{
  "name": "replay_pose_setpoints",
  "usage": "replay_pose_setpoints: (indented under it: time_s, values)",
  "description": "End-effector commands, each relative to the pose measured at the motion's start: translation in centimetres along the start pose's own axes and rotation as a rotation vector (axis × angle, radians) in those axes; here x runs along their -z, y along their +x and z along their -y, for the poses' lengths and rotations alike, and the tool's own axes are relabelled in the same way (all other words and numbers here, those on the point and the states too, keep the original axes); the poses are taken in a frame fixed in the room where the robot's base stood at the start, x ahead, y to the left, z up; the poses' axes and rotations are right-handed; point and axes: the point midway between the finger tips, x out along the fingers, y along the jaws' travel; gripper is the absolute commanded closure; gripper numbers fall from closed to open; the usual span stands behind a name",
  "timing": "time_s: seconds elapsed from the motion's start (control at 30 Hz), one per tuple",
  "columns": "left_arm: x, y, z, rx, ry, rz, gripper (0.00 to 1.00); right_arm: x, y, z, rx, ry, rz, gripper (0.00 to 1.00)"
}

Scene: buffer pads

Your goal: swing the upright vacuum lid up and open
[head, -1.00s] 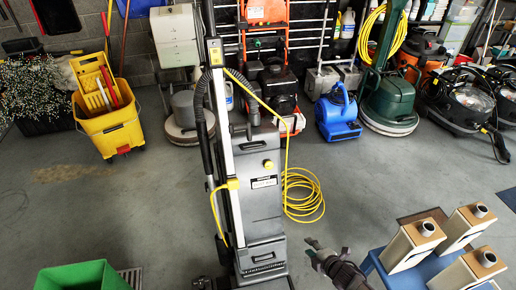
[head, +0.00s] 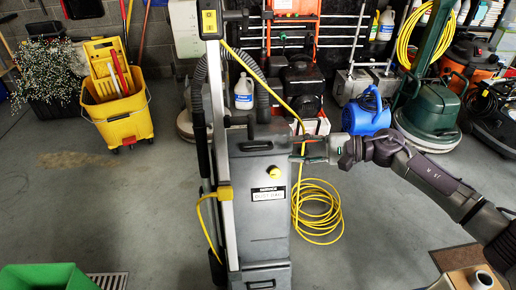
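The grey upright vacuum (head: 262,228) stands upright in the middle of the head view, with its pale handle tube on its left side. I cannot tell whether the tips touch the lid. My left gripper is not in view.
A coiled yellow cord (head: 318,212) lies on the floor right of the vacuum. A green bin (head: 45,278) is at the lower left, and a yellow mop bucket (head: 120,115) stands behind it. A blue blower (head: 366,118) and floor machines line the back. Floor left of the vacuum is clear.

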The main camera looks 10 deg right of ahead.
Motion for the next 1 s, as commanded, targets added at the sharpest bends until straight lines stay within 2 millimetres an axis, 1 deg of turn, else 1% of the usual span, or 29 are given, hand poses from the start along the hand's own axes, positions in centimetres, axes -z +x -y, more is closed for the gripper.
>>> replay_pose_setpoints:
  time_s: [0.03, 0.1, 0.3, 0.4, 0.5, 0.67, 0.93, 0.97, 1.0]
  values:
    - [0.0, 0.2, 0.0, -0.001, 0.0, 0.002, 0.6, -0.1, 1.2, 0.2, 0.002, 0.0, 0.004, 0.63]
    - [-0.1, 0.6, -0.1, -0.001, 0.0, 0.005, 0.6, -0.1, 2.7, 0.2, 0.001, 0.001, 0.003, 0.63]
    - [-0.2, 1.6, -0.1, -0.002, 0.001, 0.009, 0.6, -0.1, 7.0, 0.2, 0.002, 0.003, 0.002, 0.63]
    - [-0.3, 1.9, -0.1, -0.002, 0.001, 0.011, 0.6, -0.1, 8.6, 0.2, 0.002, 0.003, 0.001, 0.63]
    - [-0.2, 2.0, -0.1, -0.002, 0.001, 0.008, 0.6, 0.1, 9.8, 0.1, 0.004, 0.005, -0.001, 0.63]
    - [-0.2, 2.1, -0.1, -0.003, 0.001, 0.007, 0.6, 0.0, 10.8, 0.1, 0.003, 0.004, -0.001, 0.63]
    - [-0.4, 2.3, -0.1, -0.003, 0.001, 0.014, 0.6, 0.1, 10.9, 0.1, 0.003, 0.005, -0.002, 0.63]
    - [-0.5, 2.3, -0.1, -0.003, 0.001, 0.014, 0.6, 0.1, 10.9, 0.1, 0.003, 0.005, -0.002, 0.65]
    - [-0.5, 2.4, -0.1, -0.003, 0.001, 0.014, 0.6, 0.1, 10.9, 0.1, 0.003, 0.005, -0.002, 0.71]
